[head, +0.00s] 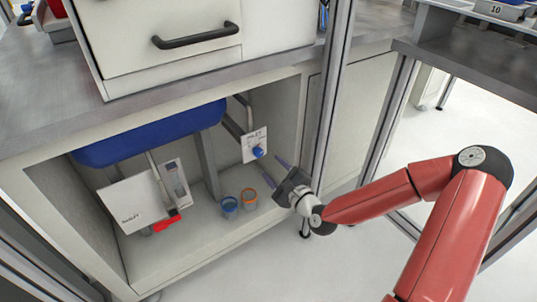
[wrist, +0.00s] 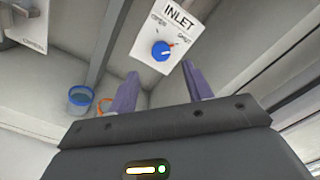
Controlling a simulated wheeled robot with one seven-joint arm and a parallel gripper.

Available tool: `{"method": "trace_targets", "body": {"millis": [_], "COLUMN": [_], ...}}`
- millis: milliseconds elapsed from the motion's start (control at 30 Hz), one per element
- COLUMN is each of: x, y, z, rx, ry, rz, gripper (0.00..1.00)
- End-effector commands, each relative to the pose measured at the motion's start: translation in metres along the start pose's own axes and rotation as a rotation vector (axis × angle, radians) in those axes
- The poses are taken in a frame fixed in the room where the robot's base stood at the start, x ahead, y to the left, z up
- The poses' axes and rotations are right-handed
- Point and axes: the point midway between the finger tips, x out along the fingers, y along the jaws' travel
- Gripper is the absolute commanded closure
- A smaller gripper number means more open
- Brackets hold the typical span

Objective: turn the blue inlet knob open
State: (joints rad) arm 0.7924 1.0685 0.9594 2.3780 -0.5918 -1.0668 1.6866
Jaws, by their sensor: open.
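The blue inlet knob (head: 258,152) sits on a white plate marked INLET (head: 252,142) inside the cabinet under the counter. In the wrist view the knob (wrist: 160,52) shows a red pointer aimed right, toward the label that looks like SHUT; the label on the left looks like OPEN. My gripper (head: 271,168) is open and empty, at the right and front of the knob. In the wrist view its two purple fingers (wrist: 160,70) stand apart with the knob beyond and between their tips. They do not appear to touch it.
A white OUTLET plate (head: 133,203) with a red handle (head: 166,221) is at the left. A blue cup (head: 229,208) and an orange-rimmed cup (head: 249,198) stand on the cabinet floor. A metal post (head: 333,90) rises close to my gripper. A blue tank (head: 150,133) hangs above.

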Motion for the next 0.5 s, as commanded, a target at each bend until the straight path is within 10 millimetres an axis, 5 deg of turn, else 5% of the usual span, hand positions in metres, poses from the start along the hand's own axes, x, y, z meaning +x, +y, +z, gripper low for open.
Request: {"method": "trace_targets", "body": {"millis": [500], "x": [0.068], "y": [-0.002], "z": [0.002], "rx": [0.012], "ry": [-0.005], "rz": [-0.008], "gripper": [0.5]}}
